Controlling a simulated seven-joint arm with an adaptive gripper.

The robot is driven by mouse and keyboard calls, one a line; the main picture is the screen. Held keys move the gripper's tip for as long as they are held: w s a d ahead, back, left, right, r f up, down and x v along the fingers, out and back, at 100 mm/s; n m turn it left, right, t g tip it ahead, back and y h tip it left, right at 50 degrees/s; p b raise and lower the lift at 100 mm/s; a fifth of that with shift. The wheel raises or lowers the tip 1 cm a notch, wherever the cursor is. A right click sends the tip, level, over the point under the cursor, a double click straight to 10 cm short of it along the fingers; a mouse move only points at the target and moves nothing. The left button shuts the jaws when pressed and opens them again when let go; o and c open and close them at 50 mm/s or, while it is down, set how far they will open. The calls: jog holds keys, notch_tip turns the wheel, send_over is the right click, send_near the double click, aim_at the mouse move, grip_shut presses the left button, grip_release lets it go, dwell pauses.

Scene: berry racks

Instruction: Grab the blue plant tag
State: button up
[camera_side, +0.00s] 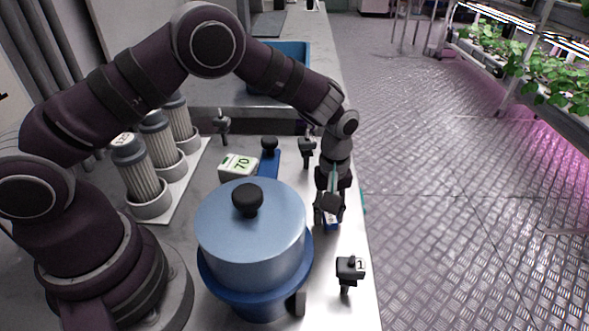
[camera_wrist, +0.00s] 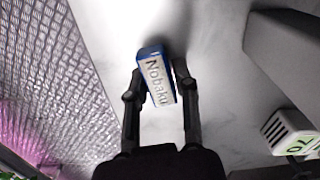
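The blue plant tag (camera_wrist: 157,80) is a small block with blue edges and a white face reading "Nobaku". In the wrist view it lies between the two fingers of my gripper (camera_wrist: 158,80), slightly tilted relative to them. The fingers are spread apart, one on each side of it, with very little gap; contact is not clear. In the side view my gripper (camera_side: 329,212) points down low over the counter. The tag (camera_side: 331,223) shows there between the fingers, mostly hidden by them.
A large blue pot with a black knob (camera_side: 250,235) stands left of my gripper. A small black stand marked 1 (camera_side: 349,270) is in front. A white block showing 70 (camera_side: 238,167) and a black clip stand (camera_side: 307,149) are behind. The counter's right edge (camera_side: 368,250) is close.

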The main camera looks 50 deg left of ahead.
jog(key=shift+c, duration=1.2)
